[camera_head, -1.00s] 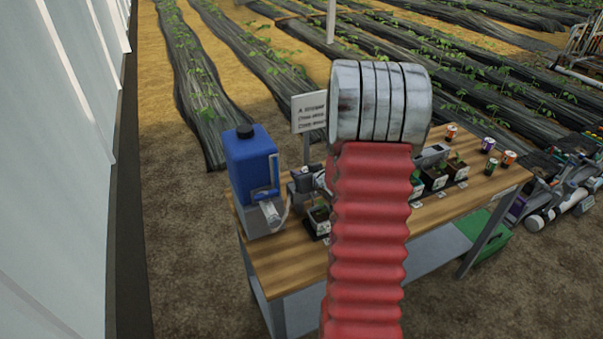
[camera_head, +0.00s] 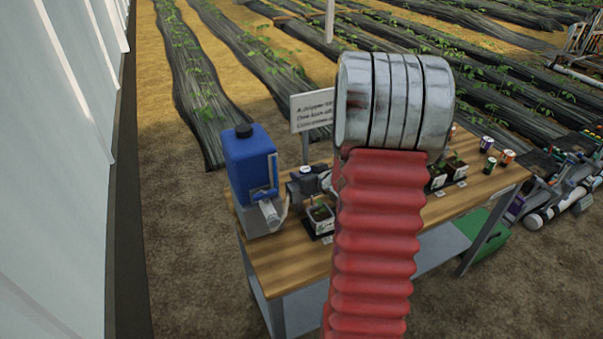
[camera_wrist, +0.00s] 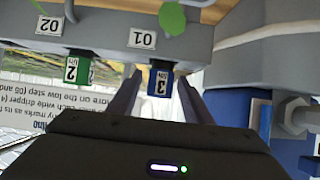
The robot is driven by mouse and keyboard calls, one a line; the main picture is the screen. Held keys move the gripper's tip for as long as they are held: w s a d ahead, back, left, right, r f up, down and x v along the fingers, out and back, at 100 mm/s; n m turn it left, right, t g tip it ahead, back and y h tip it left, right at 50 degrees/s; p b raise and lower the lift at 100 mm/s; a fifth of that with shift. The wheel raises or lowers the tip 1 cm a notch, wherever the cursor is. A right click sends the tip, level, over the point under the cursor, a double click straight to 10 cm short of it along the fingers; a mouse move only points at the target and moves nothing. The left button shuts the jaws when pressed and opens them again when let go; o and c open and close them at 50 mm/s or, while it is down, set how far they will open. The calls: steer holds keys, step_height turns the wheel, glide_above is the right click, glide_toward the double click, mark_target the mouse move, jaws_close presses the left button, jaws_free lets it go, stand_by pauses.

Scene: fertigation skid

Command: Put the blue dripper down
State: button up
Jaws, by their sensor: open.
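In the wrist view, which looks upside down, the blue dripper (camera_wrist: 160,82) shows a white label with a 3. It sits against a grey rail (camera_wrist: 110,38) by the tag 01. My gripper (camera_wrist: 158,90) is open, with one finger on each side of the blue dripper. I cannot tell whether either finger touches it. A green dripper (camera_wrist: 78,69) marked 2 sits to the left, by the tag 02. In the head view my arm hides my gripper and the blue dripper.
A wooden bench (camera_head: 290,258) carries a blue canister (camera_head: 248,160), potted seedlings (camera_head: 320,217) and several small cans (camera_head: 488,144). A sign (camera_head: 312,110) stands behind it. A pale wall (camera_head: 50,200) is at left. In the wrist view, grey fittings (camera_wrist: 295,115) are close on the right.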

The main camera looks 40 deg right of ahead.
steer(key=v, duration=0.8)
steer(key=shift+a, duration=0.1)
stand_by(0.8)
steer(key=s+d+f+m+g+h, duration=0.1)
steer(key=s+d+f+g+h, duration=0.1)
steer(key=s+d+f+g, duration=0.4)
steer(key=s+a+r+m+g, duration=0.1)
steer(key=s+a+r+g, duration=0.15)
steer(key=s+a, duration=0.35)
steer(key=s+a+r+n+y, duration=0.1)
steer(key=a+r, duration=0.4)
steer(key=a, duration=0.6)
steer(key=a+r+n+t+y, duration=0.1)
steer(key=a+r, duration=0.4)
steer(key=a, duration=0.7)
steer(key=s+a+r+n+t+y, duration=0.1)
steer(key=a+r+n+y, duration=0.2)
steer(key=a, duration=0.8)
step_height(320, 180, up, 3)
steer(key=shift+s+a+f, duration=0.1)
steer(key=shift+s+a, duration=0.2)
steer(key=shift+s, duration=0.05)
